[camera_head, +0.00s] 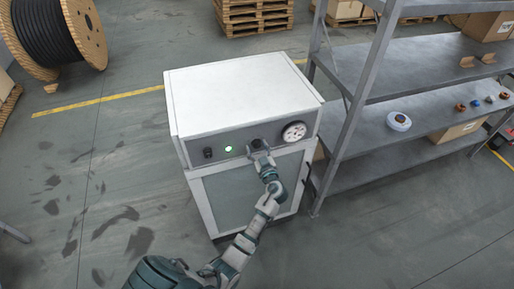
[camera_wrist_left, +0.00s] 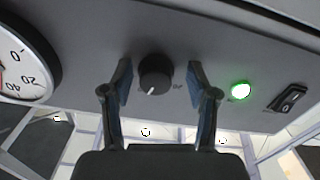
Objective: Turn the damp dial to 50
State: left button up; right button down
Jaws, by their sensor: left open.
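The damp dial is a black round knob (camera_wrist_left: 155,73) on the grey control panel of a white cabinet. A short white mark on it points down and slightly left in the left wrist view, and the small print beside it is too small to read. My left gripper (camera_wrist_left: 160,88) is open, with one finger on each side of the knob and a visible gap to both. In the head view my left gripper (camera_head: 261,155) is at the panel and partly hides the knob. My right gripper is in neither view.
A round white gauge (camera_head: 294,131) sits right of the knob on the cabinet (camera_head: 240,95); a lit green lamp (camera_head: 228,149) and a black switch (camera_head: 208,153) sit left. A metal shelf (camera_head: 390,140) stands close on the right.

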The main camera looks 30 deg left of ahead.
pick_arm(q)
jog(key=shift+d+r, duration=0.15)
jog(key=shift+d, duration=0.25)
jog(key=shift+c, duration=1)
jog(key=shift+d+r, duration=0.1)
jog(key=shift+d, duration=0.1)
grip_shut()
jog(key=shift+s+a, duration=0.1)
jog(key=shift+a, duration=0.1)
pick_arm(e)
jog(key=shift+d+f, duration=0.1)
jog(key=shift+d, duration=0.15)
